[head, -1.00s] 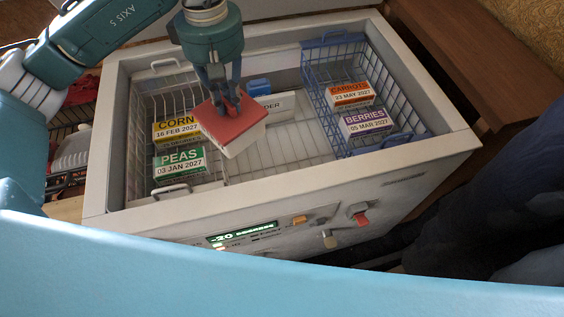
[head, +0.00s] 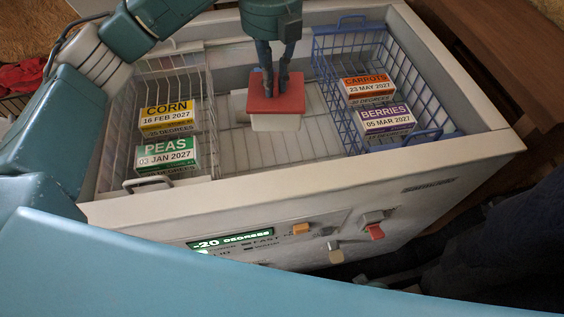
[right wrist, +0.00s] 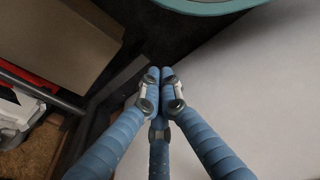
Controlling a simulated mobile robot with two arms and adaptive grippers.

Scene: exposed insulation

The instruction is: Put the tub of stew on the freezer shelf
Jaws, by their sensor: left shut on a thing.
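The tub of stew, a pale tub with a red lid (head: 263,105), is level over the middle of the open chest freezer (head: 290,195) in the head view. My left gripper (head: 275,90) comes down from above and is shut on the tub at its lid. Below and around it is the pale wire shelf (head: 235,150) between two baskets. I cannot tell whether the tub's base touches the shelf. My right gripper (right wrist: 160,78) shows in the right wrist view, its fingers drawn together with nothing between them.
The left wire basket (head: 207,100) holds corn (head: 167,118) and peas (head: 166,152) boxes. The blue basket (head: 350,28) at right holds carrots (head: 368,84) and berries (head: 387,120) boxes. The freezer's front has a lit display (head: 230,241) and a red switch (head: 375,231).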

